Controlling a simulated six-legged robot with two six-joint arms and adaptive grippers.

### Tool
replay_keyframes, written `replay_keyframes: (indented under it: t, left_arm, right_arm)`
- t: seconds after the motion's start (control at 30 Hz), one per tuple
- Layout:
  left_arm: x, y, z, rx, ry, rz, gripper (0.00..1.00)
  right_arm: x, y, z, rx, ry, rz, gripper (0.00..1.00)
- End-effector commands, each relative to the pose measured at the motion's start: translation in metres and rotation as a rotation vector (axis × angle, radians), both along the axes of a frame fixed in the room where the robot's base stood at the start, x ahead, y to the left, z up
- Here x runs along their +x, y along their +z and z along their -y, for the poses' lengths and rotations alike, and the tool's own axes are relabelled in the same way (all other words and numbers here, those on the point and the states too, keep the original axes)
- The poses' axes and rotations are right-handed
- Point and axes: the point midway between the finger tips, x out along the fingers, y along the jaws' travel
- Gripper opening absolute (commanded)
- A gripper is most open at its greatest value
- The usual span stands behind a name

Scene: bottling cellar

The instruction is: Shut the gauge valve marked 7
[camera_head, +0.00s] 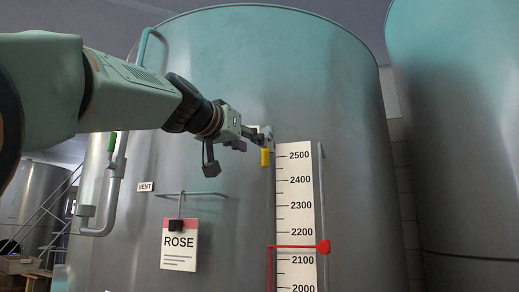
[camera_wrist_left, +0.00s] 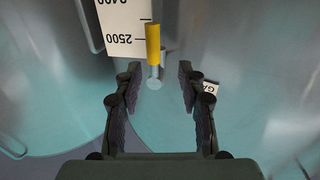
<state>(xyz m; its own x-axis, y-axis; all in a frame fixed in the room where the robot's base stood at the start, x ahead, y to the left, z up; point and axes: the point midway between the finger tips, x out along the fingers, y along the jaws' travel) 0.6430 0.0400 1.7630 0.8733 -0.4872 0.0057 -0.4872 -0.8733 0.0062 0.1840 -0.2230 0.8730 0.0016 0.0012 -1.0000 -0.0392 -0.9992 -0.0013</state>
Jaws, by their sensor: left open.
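The gauge valve has a yellow lever (camera_head: 265,156) that hangs down at the top of the sight gauge, left of the white scale (camera_head: 295,215) on the steel tank (camera_head: 235,70). In the left wrist view the picture is upside down, and the yellow lever (camera_wrist_left: 153,43) and a grey round valve end (camera_wrist_left: 154,83) show near the scale. My left gripper (camera_head: 262,138) is open at the valve, with its fingers (camera_wrist_left: 157,78) either side of the grey end. I cannot tell whether they touch it. No mark 7 is readable. My right gripper is not in view.
A partly hidden tag (camera_wrist_left: 209,88) sits beside the right finger. A red pointer (camera_head: 323,247) crosses the scale low down. A ROSE sign (camera_head: 179,245) hangs from a rod on the tank, left of the gauge. Another tank (camera_head: 460,150) stands right.

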Motion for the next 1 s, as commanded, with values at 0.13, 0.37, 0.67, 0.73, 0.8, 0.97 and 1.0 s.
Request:
replay_keyframes:
  t: [0.13,0.37,0.67,0.73,0.8,0.97,1.0]
  left_arm:
    - [0.017,0.003,0.012,0.004,-0.002,-0.001,0.4]
    - [0.032,0.002,0.02,0.003,-0.001,-0.001,0.4]
    - [0.037,0.0,0.023,0.001,-0.001,0.0,0.4]
    - [0.037,0.0,0.023,0.001,-0.001,0.0,0.4]
    - [0.037,0.0,0.023,0.001,-0.001,0.0,0.37]
    - [0.037,0.0,0.023,0.002,-0.001,0.0,0.23]
    - [0.037,0.0,0.023,0.002,-0.001,0.0,0.2]
  right_arm:
    - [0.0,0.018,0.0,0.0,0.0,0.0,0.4]
    - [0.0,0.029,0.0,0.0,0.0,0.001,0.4]
    - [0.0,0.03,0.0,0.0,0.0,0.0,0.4]
    - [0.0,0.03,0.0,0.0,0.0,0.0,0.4]
    - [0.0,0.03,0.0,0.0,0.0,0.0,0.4]
    - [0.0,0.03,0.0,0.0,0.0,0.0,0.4]
    - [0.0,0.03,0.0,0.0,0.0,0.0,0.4]
